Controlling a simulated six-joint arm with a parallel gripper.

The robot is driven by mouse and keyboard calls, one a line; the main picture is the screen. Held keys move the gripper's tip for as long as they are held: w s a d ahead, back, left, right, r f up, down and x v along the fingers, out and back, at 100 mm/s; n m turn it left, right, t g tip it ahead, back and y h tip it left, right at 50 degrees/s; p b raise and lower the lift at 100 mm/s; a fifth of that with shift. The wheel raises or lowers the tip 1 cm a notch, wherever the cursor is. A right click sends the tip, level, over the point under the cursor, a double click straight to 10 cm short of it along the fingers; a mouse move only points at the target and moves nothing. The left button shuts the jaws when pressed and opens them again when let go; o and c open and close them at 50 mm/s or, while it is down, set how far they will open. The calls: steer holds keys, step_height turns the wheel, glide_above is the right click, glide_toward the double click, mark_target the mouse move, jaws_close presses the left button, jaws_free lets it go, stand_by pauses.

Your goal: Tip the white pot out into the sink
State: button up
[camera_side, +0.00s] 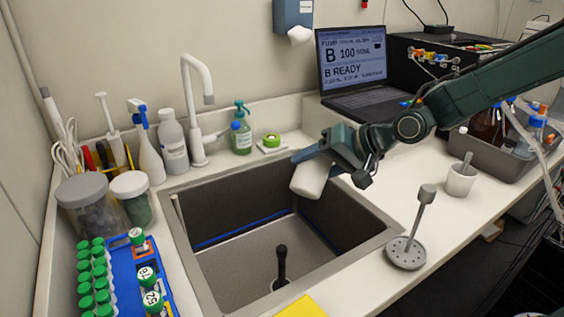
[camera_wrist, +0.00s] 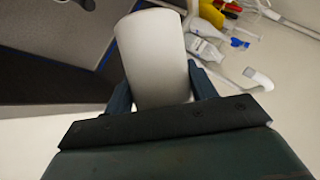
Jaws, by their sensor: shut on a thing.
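The white pot (camera_side: 311,179) is in my gripper (camera_side: 328,160), over the right rear part of the sink (camera_side: 371,246). It is tilted, with one end pointing down and to the left toward the basin. In the wrist view, the white pot (camera_wrist: 155,55) sits between the two fingers of my gripper (camera_wrist: 160,90), which are shut on its sides. Its opening and anything inside it are hidden. The sink is a dark rectangular basin. A dark upright piece (camera_side: 282,265) stands in it near the front.
A white tap (camera_side: 198,110) rises behind the sink. Bottles, jars (camera_side: 85,205) and a blue rack (camera_side: 150,275) of green-capped tubes line the left side. A grey stand (camera_side: 406,252) and a white cup (camera_side: 461,179) stand on the right counter. A laptop (camera_side: 352,65) is behind.

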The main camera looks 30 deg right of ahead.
mark_target(305, 195)
steer(key=shift+s+a, duration=0.1)
stand_by(0.3)
steer(key=shift+s+a+f+n+t+h, duration=0.25)
steer(key=shift+s+a+f+n+h, duration=0.1)
steer(key=shift+a+f, duration=0.15)
steer(key=shift+s+a+f+n+t+h, duration=0.25)
steer(key=shift+a+f+h, duration=0.1)
steer(key=shift+a+f, duration=0.15)
steer(key=shift+f, duration=0.1)
steer(key=shift+s+a+f+n+t+h, duration=0.2)
steer(key=shift+s+a+f+n+h, duration=0.1)
steer(key=shift+a+f, duration=0.2)
steer(key=shift+s+a+f+n+t+h, duration=0.2)
steer(key=shift+a+f+n+h, duration=0.1)
steer(key=shift+a+f, duration=0.15)
steer(key=shift+f, duration=0.1)
steer(key=shift+f+n+t+h, duration=0.15)
steer(key=shift+n+t+h, duration=0.15)
steer(key=shift+n+h, duration=0.15)
steer(key=shift+f+n+t+h, duration=0.2)
steer(key=shift+n+t+h, duration=0.05)
steer(key=shift+t+h, duration=0.1)
steer(key=shift+d, duration=0.1)
